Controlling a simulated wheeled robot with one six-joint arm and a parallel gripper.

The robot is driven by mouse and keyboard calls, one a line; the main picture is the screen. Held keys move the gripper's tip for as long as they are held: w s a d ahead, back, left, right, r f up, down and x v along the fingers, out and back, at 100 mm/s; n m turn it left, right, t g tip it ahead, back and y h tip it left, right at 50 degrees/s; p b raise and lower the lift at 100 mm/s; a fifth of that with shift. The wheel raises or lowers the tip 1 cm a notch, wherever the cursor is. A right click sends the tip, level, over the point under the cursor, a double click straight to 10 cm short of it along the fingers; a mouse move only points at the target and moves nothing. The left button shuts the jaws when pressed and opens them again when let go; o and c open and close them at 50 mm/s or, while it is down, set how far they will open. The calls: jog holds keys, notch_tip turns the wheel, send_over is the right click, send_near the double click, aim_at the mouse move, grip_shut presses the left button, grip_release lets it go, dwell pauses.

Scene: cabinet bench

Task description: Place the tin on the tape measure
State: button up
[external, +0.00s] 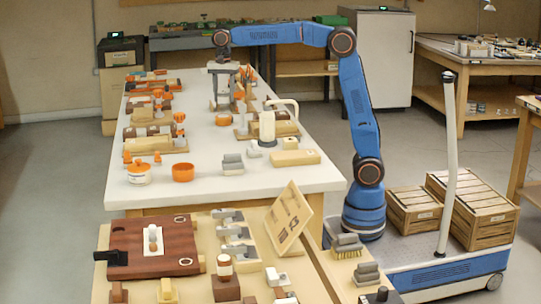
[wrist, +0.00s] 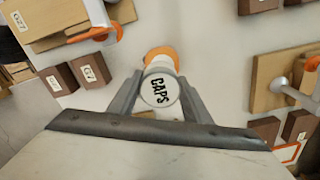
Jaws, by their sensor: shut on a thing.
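The tin (wrist: 160,90) shows in the wrist view as a round white lid marked CAPS. My gripper (wrist: 160,96) is shut on it, with one grey finger on each side. In the external view my gripper (external: 224,102) points down over the far half of the white bench; the tin is too small to make out there. An orange rounded thing (wrist: 162,54) shows just beyond the lid in the wrist view, partly hidden by it. I cannot tell whether it is the tape measure, or whether the tin touches it.
Wooden blocks and boards crowd both sides, including brown blocks (wrist: 91,70) at left and a board with a knob (wrist: 273,90) at right.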

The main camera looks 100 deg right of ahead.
aim_at(224, 116)
jog(key=shift+f, duration=2.65)
jog(key=shift+f, duration=0.15)
jog(key=o, duration=1.1)
notch_tip(224, 116, up, 12)
jog(key=shift+r, duration=0.15)
